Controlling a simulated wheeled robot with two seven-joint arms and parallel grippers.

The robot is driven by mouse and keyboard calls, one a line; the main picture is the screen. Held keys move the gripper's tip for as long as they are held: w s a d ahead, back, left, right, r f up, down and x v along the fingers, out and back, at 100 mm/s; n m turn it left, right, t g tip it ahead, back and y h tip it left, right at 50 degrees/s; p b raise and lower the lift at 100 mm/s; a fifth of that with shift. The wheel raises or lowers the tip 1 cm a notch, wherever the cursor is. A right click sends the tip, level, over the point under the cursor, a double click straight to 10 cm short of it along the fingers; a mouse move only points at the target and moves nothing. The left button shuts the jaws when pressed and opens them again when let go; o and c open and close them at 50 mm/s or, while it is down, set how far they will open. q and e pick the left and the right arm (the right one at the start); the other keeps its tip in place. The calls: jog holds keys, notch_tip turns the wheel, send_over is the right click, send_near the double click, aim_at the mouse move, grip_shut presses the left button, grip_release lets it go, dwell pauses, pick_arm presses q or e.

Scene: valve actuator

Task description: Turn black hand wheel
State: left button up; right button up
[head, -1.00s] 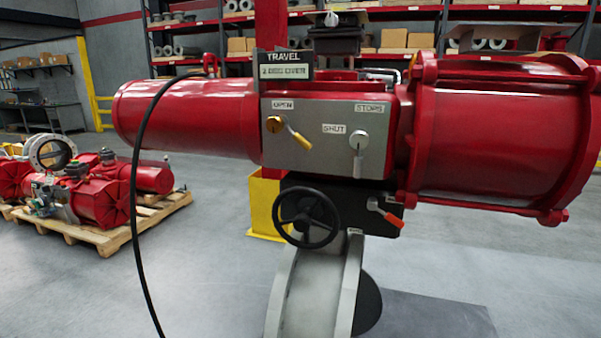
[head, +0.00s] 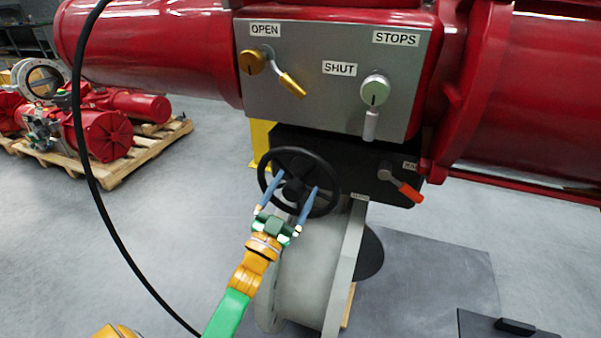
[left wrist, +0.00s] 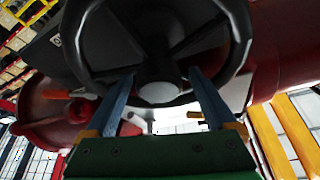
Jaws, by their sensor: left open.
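The black hand wheel (head: 331,182) is upright on the front of the dark box under the red actuator. It has a rim, spokes and a central hub. My left gripper (head: 288,190) is in front of it, coming from below. Its two blue fingers are open and spread, tips overlapping the wheel's face on either side of the hub. In the left wrist view the wheel (left wrist: 238,22) fills the top, its hub showing between the open fingers (left wrist: 160,76). Whether the fingers touch the wheel, I cannot tell. My right gripper is out of view.
A gold lever (head: 290,84) and a silver lever (head: 373,110) sit on the grey panel above. A red-handled lever (head: 406,190) is right of the wheel. A black cable (head: 84,150) hangs at left. A pallet of red actuators (head: 110,180) stands behind on open floor.

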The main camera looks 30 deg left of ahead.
aim_at(300, 177)
pick_arm(q)
jog(key=x, duration=0.2)
jog(key=shift+w, duration=0.35)
jog(key=shift+w+a+f, duration=0.1)
jog(key=shift+w, duration=0.15)
jog(key=shift+s, duration=0.15)
jog(key=c, duration=0.4)
grip_shut()
